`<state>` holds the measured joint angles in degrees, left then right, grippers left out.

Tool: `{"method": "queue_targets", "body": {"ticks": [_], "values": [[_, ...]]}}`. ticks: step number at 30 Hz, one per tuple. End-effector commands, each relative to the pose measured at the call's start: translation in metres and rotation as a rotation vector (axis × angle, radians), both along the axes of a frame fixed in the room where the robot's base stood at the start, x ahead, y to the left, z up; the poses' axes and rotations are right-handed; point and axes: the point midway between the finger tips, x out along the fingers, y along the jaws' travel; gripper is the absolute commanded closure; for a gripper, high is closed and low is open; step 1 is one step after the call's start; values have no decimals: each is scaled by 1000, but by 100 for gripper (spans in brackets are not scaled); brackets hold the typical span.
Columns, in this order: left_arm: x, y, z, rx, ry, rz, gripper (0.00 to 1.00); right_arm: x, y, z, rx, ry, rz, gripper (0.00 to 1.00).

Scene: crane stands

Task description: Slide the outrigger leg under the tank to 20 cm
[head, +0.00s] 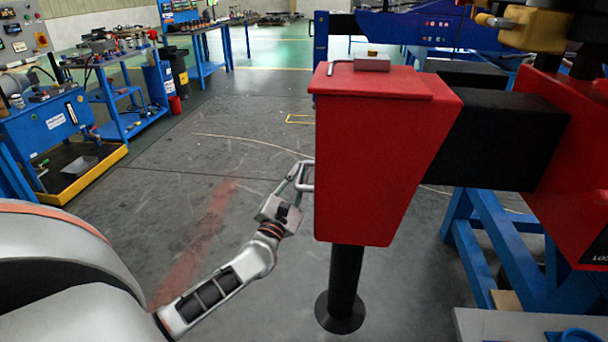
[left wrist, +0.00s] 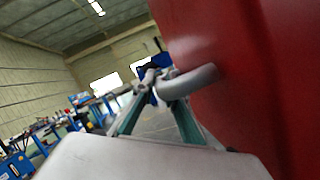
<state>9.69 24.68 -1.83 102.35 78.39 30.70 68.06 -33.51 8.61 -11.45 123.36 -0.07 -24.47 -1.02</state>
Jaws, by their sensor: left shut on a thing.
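The red tank (head: 370,160) stands at the middle of the head view, on a black outrigger leg (head: 345,280) with a round foot on the floor. A black horizontal beam (head: 505,140) runs from the tank to the right. A grey bar handle (head: 307,176) sticks out of the tank's left side. My left gripper (head: 300,178) is at this handle and shut on it. In the left wrist view the handle (left wrist: 190,80) passes between the fingers (left wrist: 155,90), close to the red wall (left wrist: 245,70). My right gripper is not in view.
A grey block and a bent rod (head: 370,64) lie on top of the tank. A blue stand (head: 485,250) and a red housing (head: 570,190) are at the right. Blue workbenches (head: 120,95) line the left. The floor left of the tank is clear.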

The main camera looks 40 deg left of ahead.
Motion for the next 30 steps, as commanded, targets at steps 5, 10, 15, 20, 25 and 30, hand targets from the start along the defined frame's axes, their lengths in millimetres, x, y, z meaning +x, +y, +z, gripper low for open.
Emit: {"method": "queue_targets", "body": {"ticks": [5,10,15,20,25,30], "values": [[-19,40,-3,-6,0,32,100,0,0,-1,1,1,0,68],[-35,65,-5,-7,4,30,100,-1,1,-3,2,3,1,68],[-39,72,-1,-10,-3,26,100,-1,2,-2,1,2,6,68],[-38,66,1,-6,-3,15,100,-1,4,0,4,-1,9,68],[-37,64,2,-6,-4,11,71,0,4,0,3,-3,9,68],[-38,66,1,-7,-4,16,71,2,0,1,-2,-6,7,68]]}}
